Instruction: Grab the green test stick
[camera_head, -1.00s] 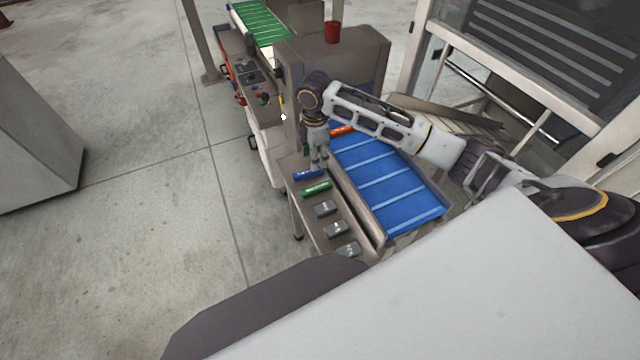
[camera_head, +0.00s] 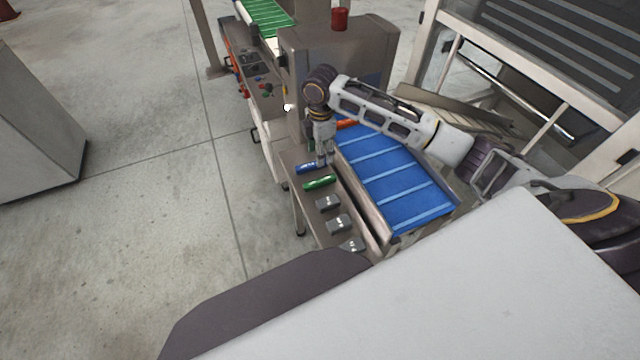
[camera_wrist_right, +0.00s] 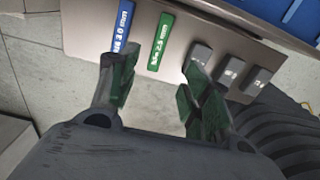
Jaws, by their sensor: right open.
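The green test stick (camera_head: 320,182) lies on a narrow grey side shelf (camera_head: 311,218) beside the blue conveyor. My right gripper (camera_head: 325,163) is above the shelf in the head view, near the blue stick and just behind the green one. In the right wrist view the right gripper (camera_wrist_right: 155,88) is open and empty, with the green stick ahead of the gap between its fingers and apart from them. My left gripper does not show.
A blue stick (camera_head: 308,168) lies next to the green one, and several grey blocks (camera_head: 338,224) line the shelf on the other side. The blue conveyor belt (camera_head: 395,180) runs alongside. A grey machine housing (camera_head: 360,60) with a red cup-like object (camera_head: 340,19) stands behind.

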